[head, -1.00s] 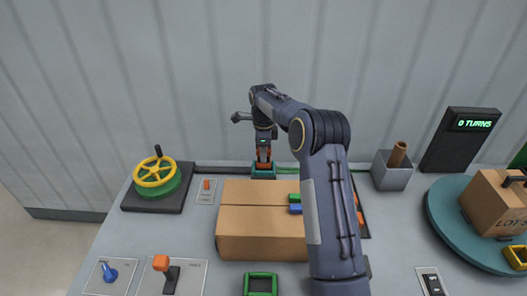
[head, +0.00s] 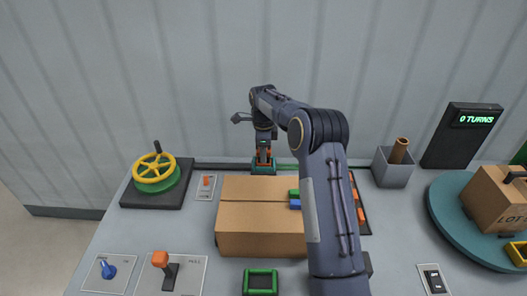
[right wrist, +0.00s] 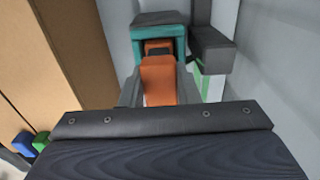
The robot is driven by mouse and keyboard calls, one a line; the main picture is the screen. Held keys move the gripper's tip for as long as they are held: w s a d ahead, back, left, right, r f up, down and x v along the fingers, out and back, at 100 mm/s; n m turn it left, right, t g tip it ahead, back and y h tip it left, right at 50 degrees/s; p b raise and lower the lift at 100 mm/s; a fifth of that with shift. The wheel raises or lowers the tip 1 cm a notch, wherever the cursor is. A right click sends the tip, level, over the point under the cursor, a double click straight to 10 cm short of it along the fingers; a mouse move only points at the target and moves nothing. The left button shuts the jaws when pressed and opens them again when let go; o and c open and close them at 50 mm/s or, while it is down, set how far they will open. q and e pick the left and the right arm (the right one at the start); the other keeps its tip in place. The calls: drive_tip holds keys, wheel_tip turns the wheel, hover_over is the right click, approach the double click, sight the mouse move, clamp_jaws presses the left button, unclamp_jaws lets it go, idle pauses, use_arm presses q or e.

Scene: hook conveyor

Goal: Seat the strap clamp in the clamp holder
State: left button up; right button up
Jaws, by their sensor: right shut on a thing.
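My right gripper (head: 263,150) is shut on the orange strap clamp (right wrist: 159,82), with its grey fingers on either side of it. The teal clamp holder (right wrist: 136,53) with a dark top is straight beyond the clamp in the right wrist view. In the head view the holder (head: 263,168) stands at the back edge of the table, directly under the gripper. Some orange shows within the holder's opening. I cannot tell whether the clamp touches the holder or how deep it sits. My left gripper is out of view.
A cardboard box (head: 258,232) stands in front of the holder, with green and blue blocks (head: 295,200) at its right. A yellow handwheel (head: 154,169) and a small orange switch (head: 206,181) are at left. A grey bin (head: 393,169) stands at right.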

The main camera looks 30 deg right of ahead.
drive_tip(key=o, duration=1.1)
